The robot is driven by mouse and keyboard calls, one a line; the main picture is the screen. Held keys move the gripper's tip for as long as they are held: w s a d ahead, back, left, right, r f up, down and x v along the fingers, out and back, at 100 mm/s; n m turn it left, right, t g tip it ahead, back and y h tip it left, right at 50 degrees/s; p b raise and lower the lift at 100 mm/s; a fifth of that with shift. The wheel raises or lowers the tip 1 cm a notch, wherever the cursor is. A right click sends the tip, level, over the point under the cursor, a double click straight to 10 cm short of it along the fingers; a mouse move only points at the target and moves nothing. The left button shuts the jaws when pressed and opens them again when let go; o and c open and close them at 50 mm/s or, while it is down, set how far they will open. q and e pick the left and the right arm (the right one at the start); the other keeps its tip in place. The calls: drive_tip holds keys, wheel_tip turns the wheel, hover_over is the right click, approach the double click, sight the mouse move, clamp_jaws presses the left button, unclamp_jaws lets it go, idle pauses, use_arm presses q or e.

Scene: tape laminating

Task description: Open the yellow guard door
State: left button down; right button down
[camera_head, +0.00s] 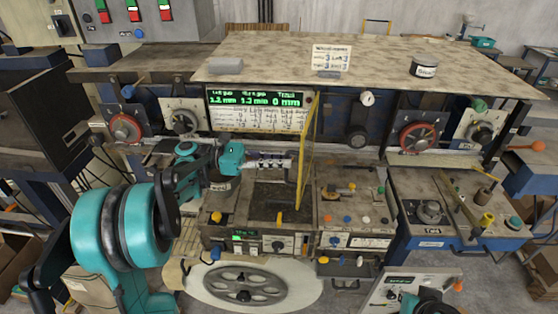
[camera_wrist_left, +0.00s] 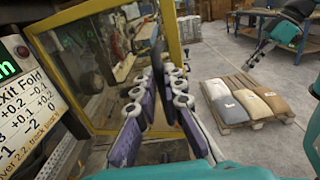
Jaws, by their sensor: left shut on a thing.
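The yellow guard door (camera_head: 303,165) stands swung out from the machine, seen nearly edge-on in the head view. In the left wrist view its yellow frame (camera_wrist_left: 174,40) surrounds a see-through pane. My left gripper (camera_head: 289,163) reaches in from the left to the door. In the left wrist view its purple-grey fingers (camera_wrist_left: 158,62) close together at the frame's right upright. The fingers are shut on the door's edge, though their exact contact is partly hidden.
A lit display panel (camera_head: 258,108) is behind the gripper, close to it. Control boxes with knobs (camera_head: 355,215) sit right of the door, and a handwheel disc (camera_head: 243,286) lies below. A pallet with sacks (camera_wrist_left: 240,100) stands on the floor beyond.

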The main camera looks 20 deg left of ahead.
use_arm(q)
drive_tip(key=shift+w+r, duration=0.2)
drive_tip(key=shift+w, duration=0.2)
drive_tip(key=c, duration=2)
unclamp_jaws()
drive_tip(key=shift+c, duration=0.2)
drive_tip(key=o, duration=0.4)
drive_tip(key=shift+w+f, duration=0.1)
drive_tip(key=shift+w, duration=0.1)
drive_tip(key=shift+w+d+f, duration=0.1)
drive_tip(key=shift+w+f, duration=0.05)
drive_tip(key=shift+f, duration=0.05)
use_arm(e)
drive_tip(key=shift+w+d+f, duration=0.1)
drive_tip(key=shift+w+f, duration=0.05)
drive_tip(key=shift+w, duration=0.25)
use_arm(q)
drive_tip(key=v, duration=1.2)
drive_tip(key=shift+f, duration=0.1)
